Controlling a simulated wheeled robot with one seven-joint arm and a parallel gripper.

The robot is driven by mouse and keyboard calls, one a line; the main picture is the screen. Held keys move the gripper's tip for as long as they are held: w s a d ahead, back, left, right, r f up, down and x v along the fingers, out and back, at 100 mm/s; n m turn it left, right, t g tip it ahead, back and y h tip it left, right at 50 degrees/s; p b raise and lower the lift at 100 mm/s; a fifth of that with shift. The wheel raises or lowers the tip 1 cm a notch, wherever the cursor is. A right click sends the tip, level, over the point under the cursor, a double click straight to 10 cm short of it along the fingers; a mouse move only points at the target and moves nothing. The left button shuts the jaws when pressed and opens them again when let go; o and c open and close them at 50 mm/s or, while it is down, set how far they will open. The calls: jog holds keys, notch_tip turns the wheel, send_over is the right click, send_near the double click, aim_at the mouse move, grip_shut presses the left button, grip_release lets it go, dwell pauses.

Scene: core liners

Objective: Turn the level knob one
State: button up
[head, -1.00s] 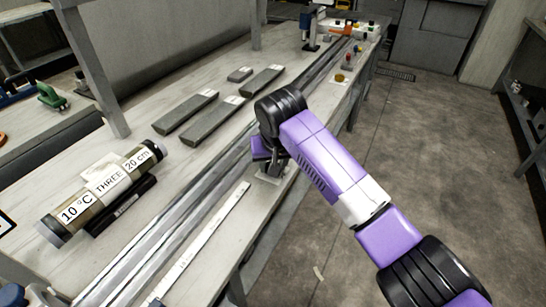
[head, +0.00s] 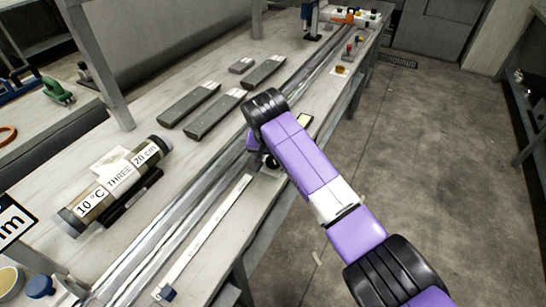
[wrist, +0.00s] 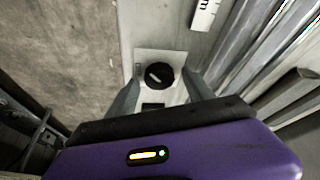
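The level knob (wrist: 159,75) is a round black dial with a pale mark. It sits on a small whitish plate (wrist: 150,57) at the bench edge in the wrist view. My gripper (wrist: 160,84) is open, with one grey finger on each side of the knob and visible gaps to it. Whether the fingertips reach down to the knob's height is hard to tell. A dark slot shows in the plate below the knob. In the head view my gripper (head: 265,158) is over the bench's front edge, and my arm mostly hides the knob there.
A labelled core tube (head: 118,183) lies on the bench (head: 185,150) at left, beside a dark bar. Several grey core trays (head: 188,104) lie behind the metal rails. A white ruler strip (head: 205,236) runs along the front. The floor (head: 425,150) at right is clear.

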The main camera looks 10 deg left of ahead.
jog(key=v, duration=0.7)
jog(key=shift+s+r+p, duration=0.2)
jog(key=shift+r+p, duration=0.1)
jog(key=shift+r, duration=0.05)
jog(key=w+a+r+n+t+y, duration=0.3)
jog(key=w+a+r+t+y, duration=0.15)
jog(key=a+r, duration=0.2)
jog(key=s+d+f+m+t, duration=0.1)
jog(key=s+d+f+t, duration=0.25)
jog(key=s+d, duration=0.75)
jog(key=s+d+f+m+t, duration=0.15)
jog(key=s+d+t, duration=0.35)
jog(key=s+d, duration=0.5)
jog(key=s+d+g+h, duration=0.1)
jog(key=s+d, duration=0.3)
jog(key=s, duration=0.6)
jog(key=s+d+f+g+h, duration=0.1)
jog(key=s+d, duration=0.4)
jog(key=s, duration=0.5)
jog(key=s+d+f+h, duration=0.1)
jog(key=s+d, duration=0.3)
jog(key=s, duration=0.7)
jog(key=shift+d+f+g+h+p, duration=0.25)
jog(key=shift+g+h+p, duration=0.2)
jog(key=shift+h, duration=0.3)
